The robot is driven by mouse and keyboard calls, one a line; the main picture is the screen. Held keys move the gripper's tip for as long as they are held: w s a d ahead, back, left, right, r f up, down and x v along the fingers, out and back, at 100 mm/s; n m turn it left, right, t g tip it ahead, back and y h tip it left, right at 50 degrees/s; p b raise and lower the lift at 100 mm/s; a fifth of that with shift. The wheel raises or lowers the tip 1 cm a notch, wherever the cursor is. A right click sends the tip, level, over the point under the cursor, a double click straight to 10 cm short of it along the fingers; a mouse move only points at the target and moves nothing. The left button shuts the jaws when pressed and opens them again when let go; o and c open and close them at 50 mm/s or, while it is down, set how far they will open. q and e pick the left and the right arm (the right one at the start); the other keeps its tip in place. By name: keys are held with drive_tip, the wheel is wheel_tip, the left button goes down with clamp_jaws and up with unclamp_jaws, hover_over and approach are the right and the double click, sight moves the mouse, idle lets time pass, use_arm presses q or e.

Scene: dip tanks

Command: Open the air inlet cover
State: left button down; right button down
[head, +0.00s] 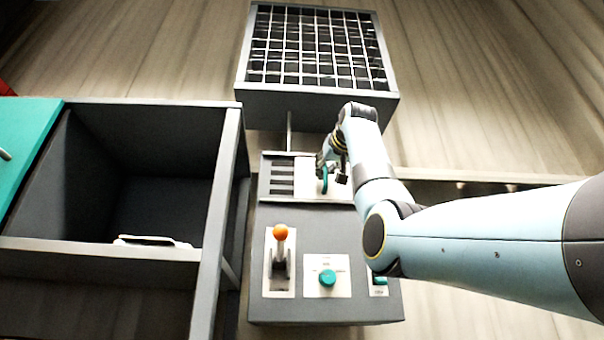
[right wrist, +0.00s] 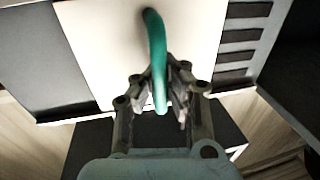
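The air inlet cover (head: 305,184) is a pale plate on top of the grey console, just right of a row of dark slots (head: 282,178). The slots show uncovered. A teal handle (head: 324,181) stands up from the plate. My right gripper (head: 333,171) is at this handle, partly hidden by its own wrist. In the right wrist view, the handle (right wrist: 157,50) runs between the two fingers of the gripper (right wrist: 162,88), which look closed against it. The cover (right wrist: 105,45) and the slots (right wrist: 238,45) also show there. My left gripper is out of view.
The console also carries an orange-knobbed lever (head: 280,233), a teal dial (head: 327,278) and a teal switch (head: 379,281), partly hidden by my right arm. A dark open tank (head: 232,170) stands left. A box with a wire grid (head: 316,100) stands behind.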

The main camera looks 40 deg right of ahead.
drive_tip(key=s+d, duration=0.4)
drive_tip(key=d, duration=0.2)
drive_tip(key=shift+d+f, duration=0.2)
drive_tip(key=shift+d, duration=0.15)
drive_tip(key=c, duration=1.3)
unclamp_jaws()
drive_tip(key=shift+s+a+r, duration=0.1)
drive_tip(key=shift+s+r, duration=0.05)
drive_tip(key=shift+r, duration=0.05)
drive_tip(key=shift+c, duration=0.2)
drive_tip(key=v, duration=1.1)
drive_tip(key=shift+s+a, duration=0.15)
drive_tip(key=shift+s, duration=0.25)
